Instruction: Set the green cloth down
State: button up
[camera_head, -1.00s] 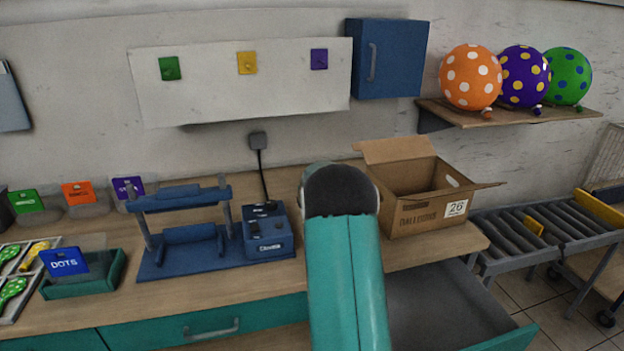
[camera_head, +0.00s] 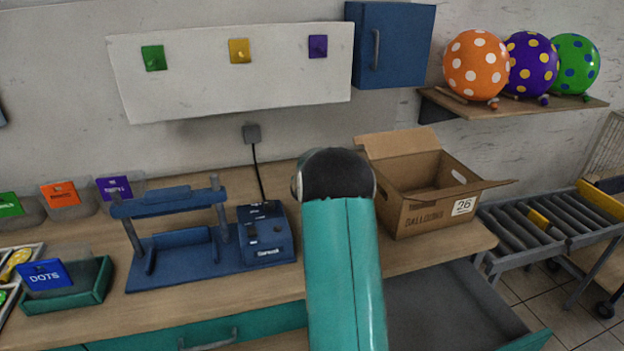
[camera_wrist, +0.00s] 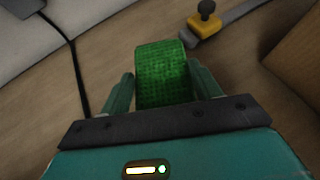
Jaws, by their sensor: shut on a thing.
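The green cloth (camera_wrist: 163,72) is a textured, folded or rolled piece in the wrist view. My gripper (camera_wrist: 163,88) is shut on it, with one finger on each side. The wooden table top (camera_wrist: 115,60) lies behind the cloth in that view; I cannot tell whether the cloth touches it. In the head view my own arm hides the gripper and the cloth.
An open cardboard box (camera_head: 430,205) stands right of my arm. A blue press (camera_head: 185,250) and its control box (camera_head: 266,236) stand left. A yellow and grey tool (camera_wrist: 208,22) lies beyond the cloth. The drawer (camera_head: 450,305) below is open.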

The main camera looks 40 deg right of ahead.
jog(key=shift+s+f, duration=0.2)
jog(key=shift+f, duration=0.3)
jog(key=shift+w+f, duration=0.1)
jog(key=shift+f, duration=2.1)
jog(key=shift+f, duration=0.55)
jog(key=o, duration=1.1)
